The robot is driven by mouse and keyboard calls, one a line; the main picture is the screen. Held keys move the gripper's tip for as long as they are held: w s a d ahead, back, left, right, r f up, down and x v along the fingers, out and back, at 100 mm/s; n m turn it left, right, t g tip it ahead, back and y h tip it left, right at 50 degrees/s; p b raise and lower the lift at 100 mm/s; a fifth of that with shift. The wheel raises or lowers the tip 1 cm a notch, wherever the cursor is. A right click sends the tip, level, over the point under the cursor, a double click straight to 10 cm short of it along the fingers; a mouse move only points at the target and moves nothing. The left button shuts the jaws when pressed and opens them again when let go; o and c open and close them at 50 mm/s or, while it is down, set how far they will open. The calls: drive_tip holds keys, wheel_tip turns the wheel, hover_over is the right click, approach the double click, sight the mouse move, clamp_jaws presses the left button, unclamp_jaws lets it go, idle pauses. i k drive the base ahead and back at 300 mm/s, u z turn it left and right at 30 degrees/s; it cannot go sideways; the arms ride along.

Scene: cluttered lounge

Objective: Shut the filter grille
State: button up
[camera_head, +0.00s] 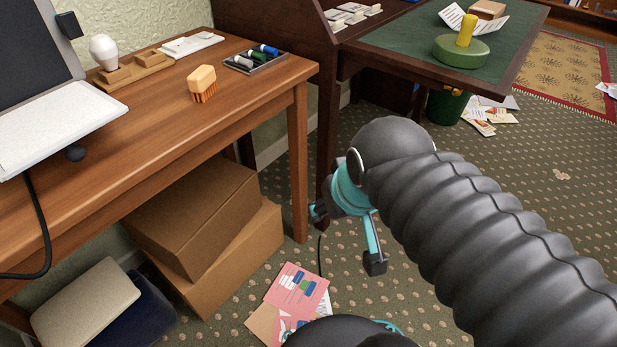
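I cannot clearly recognise a filter grille in this view. At the left edge is a device with an upright dark panel (30,45) and a pale flat panel (60,118) sticking out below it; both are cut off by the frame. I cannot tell whether either is the grille. My gripper (346,238), teal with dark fingertips, is in the middle, beyond the right end of the brown desk. Its fingers are spread apart with nothing seen between them. It is well to the right of the device, and my dark ribbed arm hides part of the floor behind it.
The brown desk (190,130) holds a bulb (104,50), an orange brush (202,83) and a marker tray (256,60). Cardboard boxes (190,220) stand underneath. Papers (298,289) lie on the carpet. A green-topped desk (400,40) stands behind. Carpet at right is mostly open.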

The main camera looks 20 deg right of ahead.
sight(31, 133)
drive_tip(key=z, duration=0.25)
drive_tip(key=k, duration=1.3)
drive_tip(key=u, duration=1.75)
drive_tip(key=i, duration=0.5)
drive_tip(key=u, duration=0.05)
